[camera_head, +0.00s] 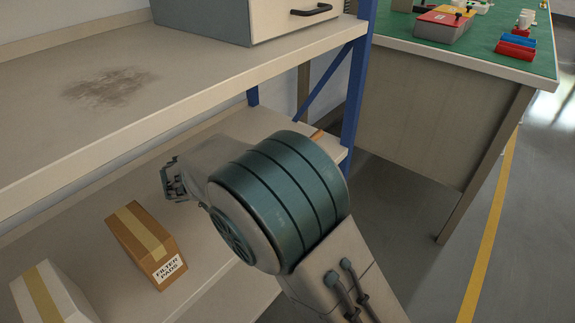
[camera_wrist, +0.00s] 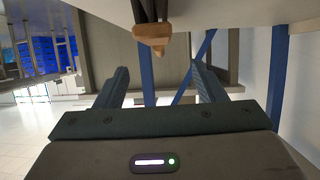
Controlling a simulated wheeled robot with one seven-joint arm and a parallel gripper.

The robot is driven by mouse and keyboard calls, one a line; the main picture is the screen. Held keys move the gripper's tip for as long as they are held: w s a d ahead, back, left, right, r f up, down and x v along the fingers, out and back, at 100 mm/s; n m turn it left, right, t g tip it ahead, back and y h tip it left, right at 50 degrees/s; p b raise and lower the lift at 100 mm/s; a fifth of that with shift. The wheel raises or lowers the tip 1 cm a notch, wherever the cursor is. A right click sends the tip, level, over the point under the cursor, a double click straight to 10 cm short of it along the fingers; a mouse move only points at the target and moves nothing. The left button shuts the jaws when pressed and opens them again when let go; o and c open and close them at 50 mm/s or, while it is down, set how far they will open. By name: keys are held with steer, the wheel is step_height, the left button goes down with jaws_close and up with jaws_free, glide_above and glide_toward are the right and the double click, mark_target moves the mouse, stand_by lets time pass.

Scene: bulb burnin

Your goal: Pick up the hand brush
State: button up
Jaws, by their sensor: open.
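The hand brush (camera_wrist: 152,36) shows at the top of the wrist view as a light wooden end with a dark part above it, cut by the picture's upper edge. My gripper (camera_wrist: 160,79) is open and empty, with its two fingers apart. The brush appears beyond and above the gap between the fingertips in that picture, not between them. In the head view, a small orange-brown tip (camera_head: 318,134) shows on the lower shelf past my arm and may be part of the brush. My arm hides the rest there, and my fingertips are not clearly visible.
The lower shelf (camera_head: 225,290) holds a carton marked FILTER PADS (camera_head: 146,245) and a pale box (camera_head: 50,293). The upper shelf (camera_head: 165,115) overhangs it. A blue post (camera_head: 357,95) stands at the shelf's right end. A green-topped workbench (camera_head: 465,60) stands further right.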

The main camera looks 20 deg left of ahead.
steer(key=x, duration=0.4)
steer(key=shift+w+p, duration=0.1)
steer(key=shift+p, duration=0.2)
steer(key=p+x, duration=0.1)
steer(key=x, duration=0.1)
steer(key=p+x, duration=0.1)
steer(key=x, duration=0.1)
steer(key=shift+w+d+f+p, duration=0.1)
steer(key=shift+d+f+p, duration=0.2)
steer(key=shift+d+f, duration=0.1)
steer(key=shift+w+f, duration=0.25)
steer(key=c, duration=1.1)
